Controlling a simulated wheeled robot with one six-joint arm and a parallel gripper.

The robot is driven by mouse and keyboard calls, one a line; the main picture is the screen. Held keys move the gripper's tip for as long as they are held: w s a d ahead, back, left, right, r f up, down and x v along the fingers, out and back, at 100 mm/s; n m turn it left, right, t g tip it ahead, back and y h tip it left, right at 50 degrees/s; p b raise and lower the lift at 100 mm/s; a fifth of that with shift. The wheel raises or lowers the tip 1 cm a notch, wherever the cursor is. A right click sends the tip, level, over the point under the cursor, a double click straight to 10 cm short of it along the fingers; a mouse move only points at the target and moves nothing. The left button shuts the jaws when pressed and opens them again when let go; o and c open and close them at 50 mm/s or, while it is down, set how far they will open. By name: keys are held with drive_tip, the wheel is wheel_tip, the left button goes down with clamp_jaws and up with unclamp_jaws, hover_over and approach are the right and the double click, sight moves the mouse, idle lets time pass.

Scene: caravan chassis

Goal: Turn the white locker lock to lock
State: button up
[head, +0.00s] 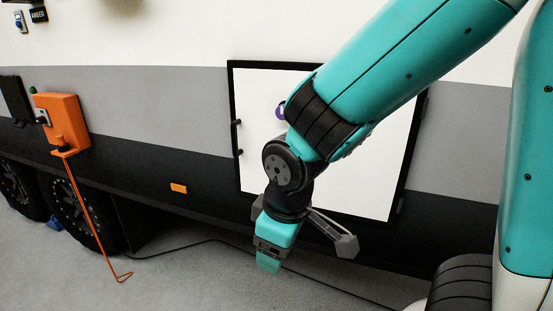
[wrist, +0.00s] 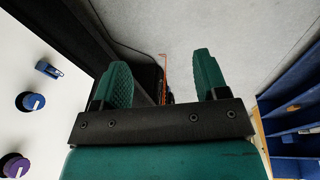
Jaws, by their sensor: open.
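The white locker door (head: 262,90) has a black frame and sits in the vehicle's side. My arm covers much of its middle. A purple round part (head: 280,112) shows on the door beside my arm. In the wrist view the white panel (wrist: 35,35) at left carries a purple knob (wrist: 14,166) and a blue knob (wrist: 30,101), each with a white pointer, and a small blue fitting (wrist: 48,69). I cannot tell for certain which is the lock. My gripper (wrist: 161,60) is open and empty, beside the panel, touching none of these. In the head view my gripper (head: 268,258) hangs low, pointing down.
A black handle (head: 237,137) is at the door's left edge. An orange box (head: 62,122) with an orange rod (head: 88,205) is at left. A black cable (head: 190,243) lies on the grey floor. Blue shelving (wrist: 292,120) stands at right in the wrist view.

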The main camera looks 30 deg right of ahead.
drive_tip(key=w+d+f+n+t+h+p, duration=0.2)
drive_tip(key=w+d+n+h, duration=0.1)
drive_tip(key=w+d+h, duration=0.4)
drive_tip(key=w+d+r+n+t+h+p, duration=0.2)
drive_tip(key=w+d+r+n+t, duration=0.25)
drive_tip(key=w+n+t, duration=0.4)
drive_tip(key=shift+n+g, duration=0.65)
drive_tip(key=shift+n, duration=0.3)
drive_tip(key=p+x, duration=0.5)
drive_tip(key=x, duration=1)
drive_tip(key=shift+r, duration=0.1)
drive_tip(key=c, duration=0.9)
